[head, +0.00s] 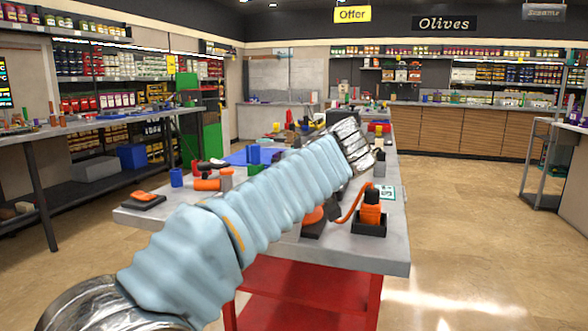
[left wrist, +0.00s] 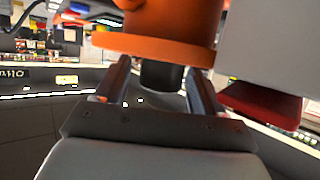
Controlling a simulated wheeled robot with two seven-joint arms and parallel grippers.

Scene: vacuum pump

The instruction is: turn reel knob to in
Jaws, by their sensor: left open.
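My left gripper (left wrist: 157,78) is open in the left wrist view, its two fingers pointing toward an orange body (left wrist: 165,35) with a wide flange. A dark cylindrical part (left wrist: 161,75) below the flange lies between the fingers in the picture. I cannot tell whether the fingers touch it, or whether it is the reel knob. In the head view my left arm reaches across the worktable (head: 385,245), and its fingertips cannot be made out. An orange pump-like unit (head: 371,212) on a black base stands at the table's near right, with an orange hose (head: 350,203). My right gripper is not in view.
My arm hides part of the tabletop. A white card (head: 387,192) lies near the right edge. The floor to the right is clear.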

